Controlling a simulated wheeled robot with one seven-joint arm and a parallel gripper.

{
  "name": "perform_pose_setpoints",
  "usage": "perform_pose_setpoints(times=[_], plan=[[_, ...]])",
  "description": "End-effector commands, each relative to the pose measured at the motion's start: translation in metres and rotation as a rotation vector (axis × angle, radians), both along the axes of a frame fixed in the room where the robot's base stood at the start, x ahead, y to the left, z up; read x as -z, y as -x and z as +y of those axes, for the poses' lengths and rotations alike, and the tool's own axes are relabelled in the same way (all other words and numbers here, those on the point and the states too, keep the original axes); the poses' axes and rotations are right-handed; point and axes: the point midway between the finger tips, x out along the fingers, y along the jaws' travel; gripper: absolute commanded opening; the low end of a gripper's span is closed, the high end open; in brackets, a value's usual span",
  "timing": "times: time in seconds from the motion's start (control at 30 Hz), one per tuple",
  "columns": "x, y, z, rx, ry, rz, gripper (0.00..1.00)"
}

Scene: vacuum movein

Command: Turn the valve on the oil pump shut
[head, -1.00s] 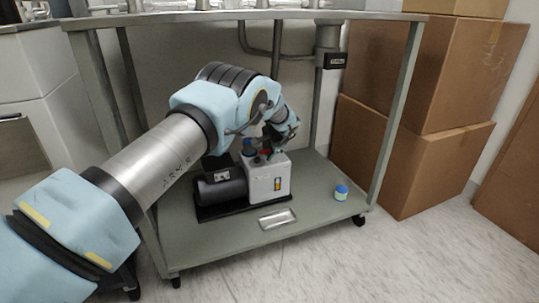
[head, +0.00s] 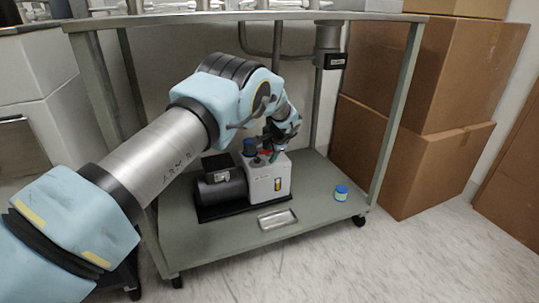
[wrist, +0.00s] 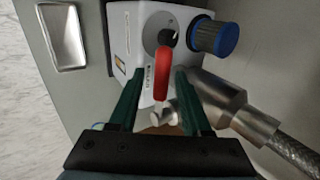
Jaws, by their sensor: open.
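The oil pump (head: 268,182) has a white-grey body and a dark motor (head: 222,186). It stands on the lower shelf of the cart. Its valve has a red lever handle (wrist: 162,76), seen in the wrist view pointing down from a dark round hub on the pump's top. A small part of the red handle also shows in the head view (head: 266,152). My gripper (wrist: 158,85) is open, with its green fingers on either side of the red handle and gaps visible on both sides. In the head view my gripper is over the pump, partly hidden by my arm.
A blue-capped cylinder (wrist: 213,38) and a metal hose fitting (wrist: 235,105) sit close to the valve. A metal tray (head: 277,219) and a small blue-lidded jar (head: 341,192) are on the shelf (head: 225,243). Cardboard boxes (head: 415,165) stand at right. The cart's top and legs surround the pump.

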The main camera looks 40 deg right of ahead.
Motion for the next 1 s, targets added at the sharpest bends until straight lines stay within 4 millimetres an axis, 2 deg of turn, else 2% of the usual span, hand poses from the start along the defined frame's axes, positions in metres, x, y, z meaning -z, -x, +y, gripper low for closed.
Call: perform_pose_setpoints(times=[0.03, 0.2, 0.4, 0.6, 1.0], plan=[[-0.012, 0.005, 0.001, 0.003, 0.001, -0.001, 0.48], [-0.041, 0.023, 0.008, 0.001, 0.001, -0.001, 0.48], [-0.066, 0.040, 0.015, 0.000, 0.000, 0.000, 0.48], [-0.077, 0.048, 0.018, 0.000, 0.000, 0.000, 0.48], [-0.077, 0.048, 0.018, 0.000, 0.000, 0.000, 0.48]])
